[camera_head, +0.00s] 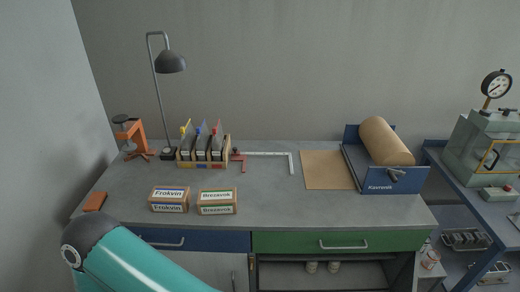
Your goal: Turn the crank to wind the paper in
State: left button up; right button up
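A thick roll of brown paper (385,143) lies in a blue holder labelled Kavronik (408,186) at the right of the bench. A small dark crank (396,174) sits on the holder's front face, below the roll's near end. A flat sheet of brown paper (325,170) lies on the bench to the left of the holder and reaches its left side. Neither gripper is in view. Only a teal link of my arm shows at the lower left, well away from the crank.
Two labelled boxes, Frokvin (169,199) and Brezavok (217,201), stand at the front left. Behind them are a file rack (204,153), a desk lamp (170,62) and an orange clamp (136,137). A white square (291,160) lies mid-bench. The front middle is clear.

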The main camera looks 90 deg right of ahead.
aim_at(385, 148)
jog(key=z, duration=1.55)
jog(key=i, duration=0.4)
jog(key=z, duration=2.45)
jog(key=i, duration=0.5)
jog(key=u, duration=0.3)
jog(key=k, duration=0.5)
jog(key=z, duration=0.25)
jog(key=i, duration=0.5)
jog(key=u, duration=0.25)
